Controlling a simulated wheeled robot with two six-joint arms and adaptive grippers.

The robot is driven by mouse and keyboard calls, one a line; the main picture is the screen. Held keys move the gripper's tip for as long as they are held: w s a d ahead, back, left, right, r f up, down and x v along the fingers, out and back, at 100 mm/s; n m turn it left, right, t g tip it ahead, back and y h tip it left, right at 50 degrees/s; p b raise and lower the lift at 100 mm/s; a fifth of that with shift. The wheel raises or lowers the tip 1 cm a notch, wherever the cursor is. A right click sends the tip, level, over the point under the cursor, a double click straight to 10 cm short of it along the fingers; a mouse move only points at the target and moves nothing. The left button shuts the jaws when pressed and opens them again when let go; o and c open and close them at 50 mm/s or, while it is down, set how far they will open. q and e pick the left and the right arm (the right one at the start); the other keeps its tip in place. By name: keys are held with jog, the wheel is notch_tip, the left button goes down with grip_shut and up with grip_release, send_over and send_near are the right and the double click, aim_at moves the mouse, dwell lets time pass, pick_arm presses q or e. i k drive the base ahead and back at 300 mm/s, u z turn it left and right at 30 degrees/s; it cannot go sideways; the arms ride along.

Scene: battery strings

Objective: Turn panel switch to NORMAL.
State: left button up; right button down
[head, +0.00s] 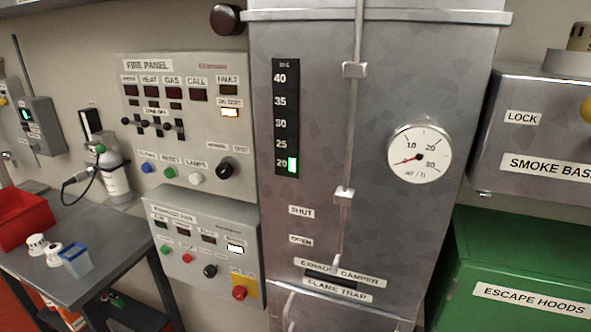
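The fire panel (190,75) is a pale box on the wall at the left, marked FIRE PANEL. Its panel switch (224,168) is a black rotary knob at the lower right, with a small label that seems to read NORMAL at its upper left and TEST at its upper right. A light mark on the knob seems to point to the upper right, toward TEST. An amber-white lamp (230,113) is lit under a label that seems to read ON TEST. The FIRE, HEAT, GAS, CALL and FAULT windows are dark. Neither gripper is in view.
A second control box (200,235) with its own black knob (210,271) and a red button (240,293) hangs below. A steel cabinet (375,60) stands close on the right. A grey bench (110,250) with a red bin (25,215) is at lower left.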

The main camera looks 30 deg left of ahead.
aim_at(223, 171)
jog(key=z, duration=0.5)
jog(key=i, duration=0.9)
jog(key=u, duration=1.35)
